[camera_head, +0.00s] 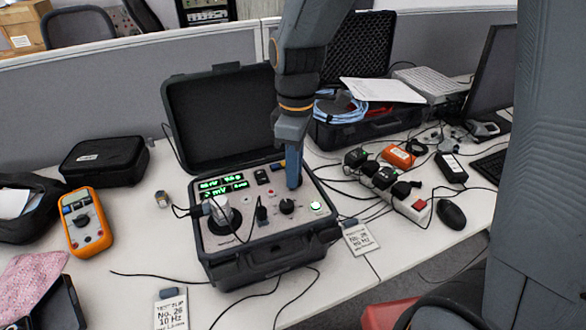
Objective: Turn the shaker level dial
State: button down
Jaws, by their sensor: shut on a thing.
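The shaker calibrator is an open black case (262,262) on the white table, with a light grey control panel (240,228). Its green display (222,188) is lit. A black knob (287,206) stands on the panel, left of a green-lit button (316,206). My gripper (294,184) points down at the back right of the panel, just behind the black knob. Its fingers are shut on a small part, likely a dial, which they hide. The label there cannot be read.
An orange multimeter (85,221) and a black pouch (104,161) lie left of the case. A power strip (404,198) with plugs, a mouse (451,214) and loose cables lie to the right. The raised lid (222,115) stands behind the panel, close to my arm. Paper tags lie in front.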

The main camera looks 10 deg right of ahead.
jog(key=shift+s+d+m+p, duration=0.15)
jog(key=shift+s+m+p, duration=0.05)
jog(key=shift+m+p, duration=1.05)
jog(key=shift+m, duration=0.25)
jog(key=m+p, duration=0.2)
jog(key=m, duration=0.1)
jog(key=shift+s+d+m, duration=0.1)
jog(key=shift+m, duration=0.2)
jog(key=m+p, duration=0.2)
jog(key=m, duration=0.1)
jog(key=shift+m+p, duration=1.05)
jog(key=shift+m, duration=0.45)
jog(key=shift+f+m, duration=0.1)
jog(key=shift+m, duration=0.2)
jog(key=c, duration=1.6)
grip_release()
jog(key=shift+o, duration=0.4)
jog(key=shift+t, duration=0.3)
